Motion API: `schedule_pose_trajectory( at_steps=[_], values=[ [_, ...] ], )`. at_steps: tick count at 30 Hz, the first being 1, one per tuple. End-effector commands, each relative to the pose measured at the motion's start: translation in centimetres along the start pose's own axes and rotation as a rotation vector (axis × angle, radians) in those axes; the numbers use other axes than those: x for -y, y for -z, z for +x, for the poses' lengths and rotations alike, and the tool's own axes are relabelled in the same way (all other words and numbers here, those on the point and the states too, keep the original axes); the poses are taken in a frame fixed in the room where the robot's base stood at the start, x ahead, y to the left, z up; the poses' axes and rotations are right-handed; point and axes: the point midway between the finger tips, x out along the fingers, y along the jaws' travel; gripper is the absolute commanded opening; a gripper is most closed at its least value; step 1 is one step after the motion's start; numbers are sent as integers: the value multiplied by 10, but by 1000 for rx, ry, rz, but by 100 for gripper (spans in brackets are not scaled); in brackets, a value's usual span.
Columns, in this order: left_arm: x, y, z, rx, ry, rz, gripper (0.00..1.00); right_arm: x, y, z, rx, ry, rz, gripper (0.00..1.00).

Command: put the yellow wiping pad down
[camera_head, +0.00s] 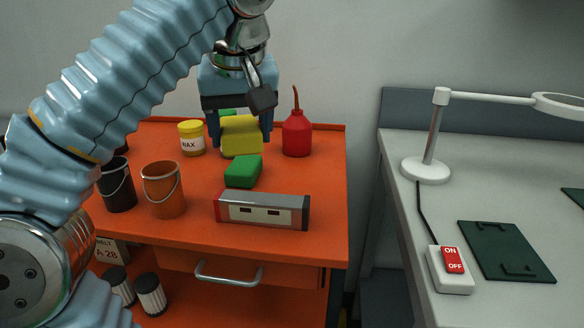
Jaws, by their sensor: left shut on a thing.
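The yellow wiping pad (242,137) is at the back middle of the orange cabinet top. My left gripper (240,132) points down with a finger on each side of the pad and is shut on it. I cannot tell whether the pad touches the top or hangs just above it. A bit of something green shows behind the pad, mostly hidden. My right gripper is not in view.
On the orange cabinet top (320,185) stand a green block (243,171), a grey box (262,210), a wax jar (192,138), a red oil can (297,134), an orange bucket (163,189) and a black bucket (117,185). A lamp (427,170) stands on the grey bench at right.

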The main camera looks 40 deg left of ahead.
Motion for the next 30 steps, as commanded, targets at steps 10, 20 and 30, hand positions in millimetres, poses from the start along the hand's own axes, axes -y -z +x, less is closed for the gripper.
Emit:
schedule_pose_trajectory(
  at_steps=[10,20,30],
  values=[
    [-49,28,42,0,9,0,41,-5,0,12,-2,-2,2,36],
    [-83,38,101,-1,5,1,41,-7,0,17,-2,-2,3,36],
    [-91,29,141,-1,1,3,41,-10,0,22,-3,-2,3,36]
  ],
)
